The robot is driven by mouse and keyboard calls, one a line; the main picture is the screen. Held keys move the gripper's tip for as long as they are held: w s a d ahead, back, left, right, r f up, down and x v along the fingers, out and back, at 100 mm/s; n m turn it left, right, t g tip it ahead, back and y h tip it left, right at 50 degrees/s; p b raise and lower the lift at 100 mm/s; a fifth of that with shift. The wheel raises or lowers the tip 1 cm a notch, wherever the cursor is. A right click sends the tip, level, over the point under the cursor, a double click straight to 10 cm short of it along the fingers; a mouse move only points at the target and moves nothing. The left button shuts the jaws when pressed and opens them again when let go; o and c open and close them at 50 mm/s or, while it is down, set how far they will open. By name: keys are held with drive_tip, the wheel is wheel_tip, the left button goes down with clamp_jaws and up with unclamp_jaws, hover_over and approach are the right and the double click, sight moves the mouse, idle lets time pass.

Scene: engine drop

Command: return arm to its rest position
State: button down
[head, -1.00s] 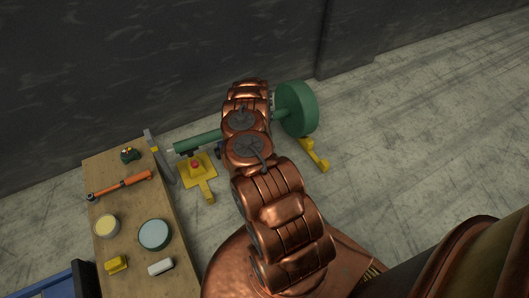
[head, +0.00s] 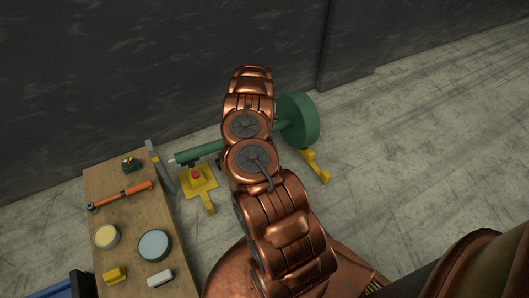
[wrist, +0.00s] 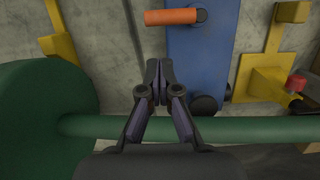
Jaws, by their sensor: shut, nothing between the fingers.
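My copper arm (head: 270,200) reaches up the middle of the head view, over a green shaft with a round green flange (head: 297,120). My gripper is hidden behind the arm in the head view. In the wrist view my gripper (wrist: 160,68) is shut and empty. Its fingertips lie over the edge of a blue part with an orange handle. The green shaft (wrist: 240,130) passes behind the gripper in the picture, and the large green flange (wrist: 40,125) fills the left.
A wooden bench (head: 135,210) at left carries an orange tool (head: 122,196), a yellow-topped tin (head: 107,236), a round teal-topped container (head: 154,245) and small parts. Yellow stands (head: 203,185) are on the floor. A dark wall runs behind. Open concrete floor (head: 430,140) lies at right.

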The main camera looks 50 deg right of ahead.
drive_tip(key=shift+w+r, duration=0.1)
drive_tip(key=shift+r, duration=0.5)
drive_tip(key=w+a+r+n+y+p, duration=0.1)
drive_tip(key=w+a+r+p, duration=0.25)
drive_tip(key=a+r, duration=0.65)
drive_tip(key=w+a+r+n+p, duration=0.1)
drive_tip(key=w+a+r+p, duration=0.4)
drive_tip(key=r, duration=0.9)
drive_tip(key=s+a+r+n+p, duration=0.1)
drive_tip(key=s+a+r+p, duration=0.2)
drive_tip(key=a+r, duration=0.5)
drive_tip(key=s+a+r+p, duration=0.3)
drive_tip(key=s+a+r, duration=0.15)
drive_tip(key=r, duration=0.75)
drive_tip(key=s+a+r+n+p, duration=0.1)
drive_tip(key=s+a+r+p, duration=0.35)
drive_tip(key=s+r, duration=0.35)
drive_tip(key=s+a+r+n+p, duration=0.1)
drive_tip(key=s+a+r+p, duration=0.4)
drive_tip(key=r, duration=0.6)
drive_tip(key=s+r+h+p, duration=0.1)
drive_tip(key=s+r+p, duration=0.2)
drive_tip(key=s, duration=0.6)
drive_tip(key=s+a+r+m+p, duration=0.1)
drive_tip(key=s+r+p, duration=0.3)
drive_tip(key=s, duration=0.5)
wheel_tip(320, 180, up, 2)
drive_tip(key=shift+s+a+r+h, duration=0.15)
drive_tip(key=shift+h, duration=0.25)
